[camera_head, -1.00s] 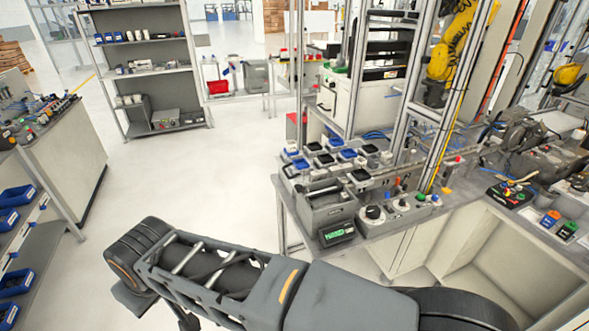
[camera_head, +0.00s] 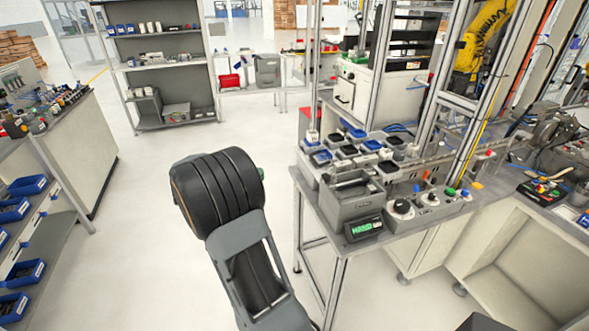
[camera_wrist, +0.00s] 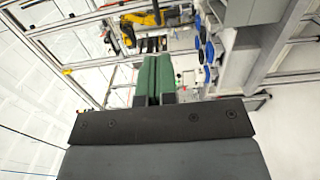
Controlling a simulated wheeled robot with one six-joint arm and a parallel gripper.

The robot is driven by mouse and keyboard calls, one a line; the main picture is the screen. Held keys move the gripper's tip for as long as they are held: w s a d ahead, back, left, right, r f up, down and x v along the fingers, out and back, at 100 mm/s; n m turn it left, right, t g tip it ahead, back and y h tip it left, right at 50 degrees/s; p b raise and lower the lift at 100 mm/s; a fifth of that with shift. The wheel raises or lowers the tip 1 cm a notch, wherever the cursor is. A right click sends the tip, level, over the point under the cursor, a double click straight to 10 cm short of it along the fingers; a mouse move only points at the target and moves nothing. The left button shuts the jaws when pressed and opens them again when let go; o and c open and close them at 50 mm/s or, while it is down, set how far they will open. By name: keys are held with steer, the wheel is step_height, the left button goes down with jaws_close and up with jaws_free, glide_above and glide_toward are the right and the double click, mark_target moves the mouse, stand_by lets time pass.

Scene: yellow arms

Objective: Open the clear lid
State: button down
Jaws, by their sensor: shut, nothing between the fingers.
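I cannot make out a clear lid in either view. My gripper (camera_wrist: 153,80) shows in the wrist view as two green fingers side by side, shut, with nothing held. It points toward open space and is not touching anything I can see. In the head view my dark arm stands up in front of the bench, and the gripper itself is not visible there. On the bench (camera_head: 392,236) sit a grey open-topped box (camera_head: 352,200), a small box with a green display (camera_head: 364,228) and several small black and blue bins (camera_head: 352,152).
Grey control boxes with knobs (camera_head: 402,207) line the bench's front edge. Metal posts and a yellow robot arm (camera_head: 484,38) stand behind; the yellow arm also shows in the wrist view (camera_wrist: 128,32). A shelf (camera_head: 163,66) stands back left.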

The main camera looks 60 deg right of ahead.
steer(key=p+x, duration=0.4)
steer(key=x, duration=0.9)
steer(key=shift+d+r+p, duration=0.15)
steer(key=shift+d+p, duration=0.25)
steer(key=shift+d, duration=0.05)
